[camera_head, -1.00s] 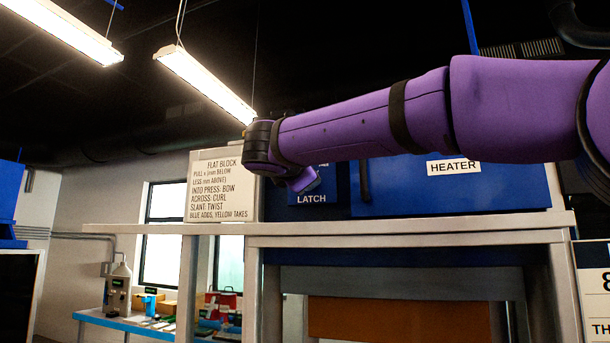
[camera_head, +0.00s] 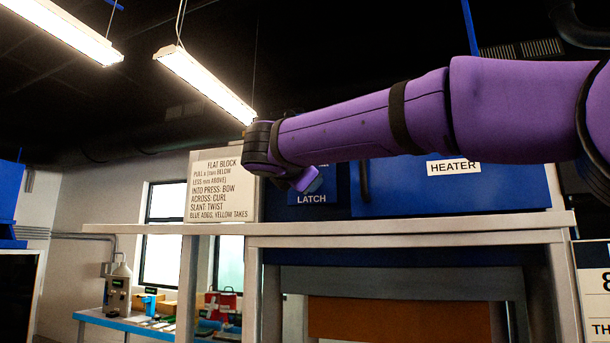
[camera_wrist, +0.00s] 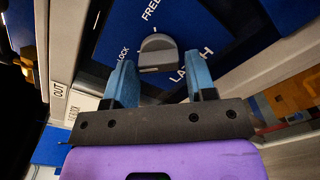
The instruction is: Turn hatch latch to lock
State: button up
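The hatch latch is a dark grey rounded knob (camera_wrist: 158,52) on a blue panel, with the words FREE, LOCK and LATCH around it in the wrist view. FREE stands above the knob and LOCK to its left. I cannot tell for sure which mark the knob points at. My gripper (camera_wrist: 160,64) is open, with its two blue fingers spread to the left and right of the knob and not visibly touching it. In the head view the blue latch panel (camera_head: 312,198) is partly hidden behind my gripper (camera_head: 306,179), and the knob cannot be made out.
A blue heater box (camera_head: 460,190) stands right of the latch panel on a pale shelf (camera_head: 400,227). A sign board (camera_head: 214,184) stands to the left. A workbench (camera_head: 130,322) with bottles and boxes is at the lower left.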

jog(key=shift+o, duration=1.1)
jog(key=v, duration=1)
jog(key=shift+s, duration=0.4)
jog(key=shift+a, duration=0.15)
jog(key=s+d+f+m+g, duration=0.35)
jog(key=d+f, duration=0.45)
jog(key=d, duration=0.4)
jog(key=s+d+f+m+g, duration=0.2)
jog(key=d+f+m+g, duration=0.25)
jog(key=d+f, duration=0.5)
jog(key=s+d+f+m+g+y, duration=0.2)
jog(key=s+d+f+m, duration=0.4)
jog(key=s+f, duration=0.3)
jog(key=s+d+f+m+g+y, duration=0.1)
jog(key=s+d+f+m+y, duration=0.3)
jog(key=s+f+m, duration=0.5)
jog(key=shift+d+f+g, duration=0.4)
jog(key=shift+d+f, duration=0.45)
jog(key=shift+d, duration=0.05)
